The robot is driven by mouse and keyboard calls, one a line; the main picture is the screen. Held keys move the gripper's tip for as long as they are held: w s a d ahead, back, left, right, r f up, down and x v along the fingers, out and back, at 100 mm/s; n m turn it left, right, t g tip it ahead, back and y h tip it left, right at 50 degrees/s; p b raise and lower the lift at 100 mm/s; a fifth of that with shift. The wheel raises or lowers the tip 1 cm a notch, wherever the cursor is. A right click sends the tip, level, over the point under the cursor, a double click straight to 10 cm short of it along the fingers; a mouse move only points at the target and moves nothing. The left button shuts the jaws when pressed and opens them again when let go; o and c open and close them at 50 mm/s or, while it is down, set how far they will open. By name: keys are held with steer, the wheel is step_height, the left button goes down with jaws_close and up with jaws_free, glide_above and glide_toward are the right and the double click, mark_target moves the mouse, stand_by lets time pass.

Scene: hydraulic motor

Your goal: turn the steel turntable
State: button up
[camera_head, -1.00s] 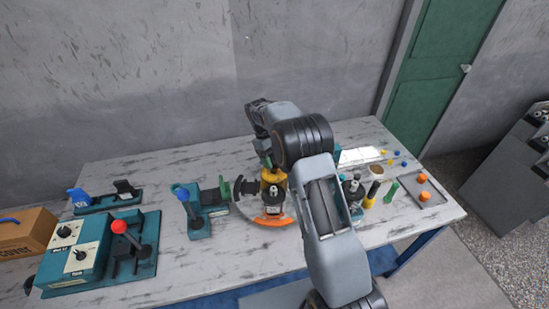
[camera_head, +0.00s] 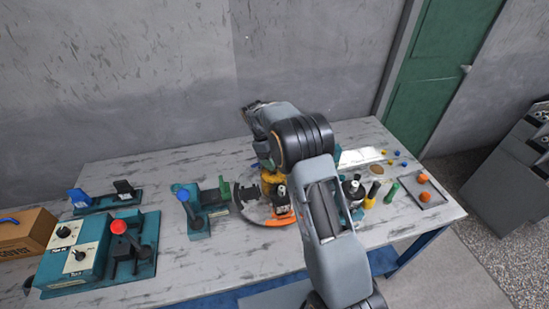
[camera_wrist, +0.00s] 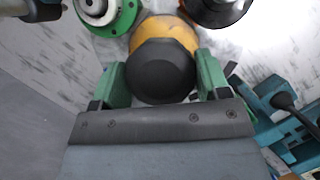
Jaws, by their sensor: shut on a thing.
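The turntable (camera_head: 247,214) stands mid-bench in the head view as a dark round base with an orange arc at its front. My arm hides part of it. Yellow and dark parts stand on it. In the wrist view, my gripper (camera_wrist: 161,80) has its two green fingers on either side of a yellow part with a black round end (camera_wrist: 160,82), and is shut on it. In the head view this yellow part (camera_head: 271,176) shows just below my wrist, while the fingertips are mostly hidden there.
A teal fixture with a blue knob (camera_head: 196,222) stands left of the turntable. A control box (camera_head: 78,257) with a red-knobbed lever is farther left. Bottles, a green cylinder (camera_head: 391,193) and a tray with orange balls (camera_head: 424,197) lie right. The front middle of the bench is clear.

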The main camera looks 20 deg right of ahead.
stand_by(0.3)
steer(key=o, duration=1.3)
steer(key=v, duration=1.4)
steer(key=shift+b, duration=0.35)
